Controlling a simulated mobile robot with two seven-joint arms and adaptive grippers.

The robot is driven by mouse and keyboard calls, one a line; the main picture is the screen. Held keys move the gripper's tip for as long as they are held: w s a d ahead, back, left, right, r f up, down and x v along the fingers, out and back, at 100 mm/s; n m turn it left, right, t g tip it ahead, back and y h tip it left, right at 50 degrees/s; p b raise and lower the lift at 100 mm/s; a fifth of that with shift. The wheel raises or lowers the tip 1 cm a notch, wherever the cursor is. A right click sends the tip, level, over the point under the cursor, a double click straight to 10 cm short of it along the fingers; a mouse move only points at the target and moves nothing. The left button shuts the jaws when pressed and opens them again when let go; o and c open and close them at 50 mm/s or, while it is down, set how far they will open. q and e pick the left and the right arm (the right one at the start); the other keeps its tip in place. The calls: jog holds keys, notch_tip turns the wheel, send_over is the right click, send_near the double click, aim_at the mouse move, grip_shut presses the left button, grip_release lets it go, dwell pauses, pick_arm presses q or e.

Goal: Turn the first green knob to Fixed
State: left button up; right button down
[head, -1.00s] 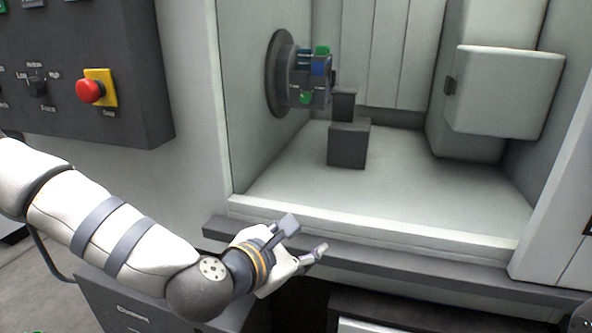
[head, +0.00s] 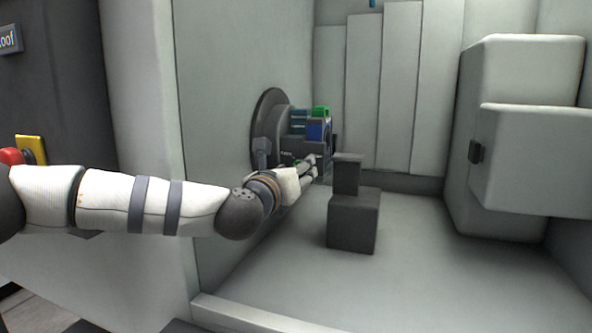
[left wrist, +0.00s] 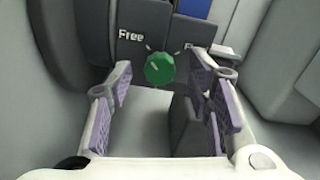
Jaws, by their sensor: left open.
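The green knob (left wrist: 160,68) sits on the dark face of the chuck fixture (left wrist: 205,35), between a "Free" label at left and a label at right mostly hidden by a finger. A pale mark on the knob seems to lean up-left, toward "Free". My left gripper (left wrist: 161,88) is open, its fingers either side of the knob in the picture; I cannot tell whether they touch it. In the head view my left gripper (head: 288,160) is at the fixture (head: 312,128) and hides the knob. My right gripper is not in view.
A round dark flange (head: 268,112) carries the fixture on the left wall. A dark stepped block (head: 353,220) stands close right of my gripper. A white housing (head: 530,155) is at the right. A red button (head: 10,157) is outside, left.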

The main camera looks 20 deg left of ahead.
pick_arm(q)
jog(key=shift+w, duration=0.55)
grip_shut()
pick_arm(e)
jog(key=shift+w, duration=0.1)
pick_arm(q)
jog(key=shift+d+m+p, duration=0.1)
jog(key=shift+m+p, duration=1.95)
jog(key=shift+m, duration=6.75)
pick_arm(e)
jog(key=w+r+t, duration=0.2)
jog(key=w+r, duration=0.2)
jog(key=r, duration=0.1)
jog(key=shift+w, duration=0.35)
pick_arm(q)
jog(key=shift+m, duration=0.3)
